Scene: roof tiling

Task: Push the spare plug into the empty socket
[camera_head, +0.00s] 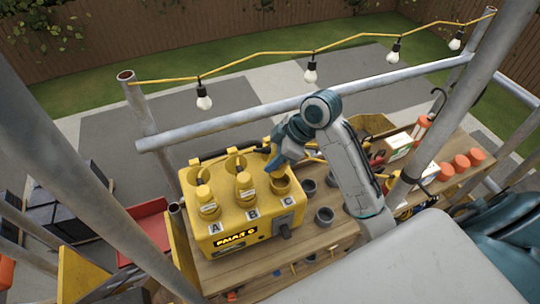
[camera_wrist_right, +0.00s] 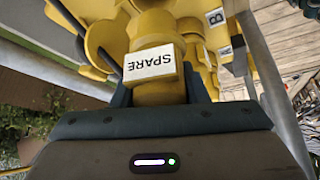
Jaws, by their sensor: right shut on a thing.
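The yellow power box (camera_head: 230,222) stands on the wooden bench, with positions marked A, B and C. Yellow plugs with white labels sit upright at A (camera_head: 207,203) and B (camera_head: 245,187). The socket at C (camera_head: 281,186) is a round yellow collar without a labelled plug visible in it. My right gripper (camera_head: 277,160) is just above and behind C. In the right wrist view it is shut on the yellow spare plug (camera_wrist_right: 152,64), labelled SPARE. The plug's far end overlaps yellow parts of the box, so I cannot tell whether it touches the socket. My left gripper is not in view.
Several dark grey cups (camera_head: 324,216) stand right of the box on the bench (camera_head: 300,247). Orange cylinders (camera_head: 461,162) and a white-labelled box (camera_head: 398,143) are further right.

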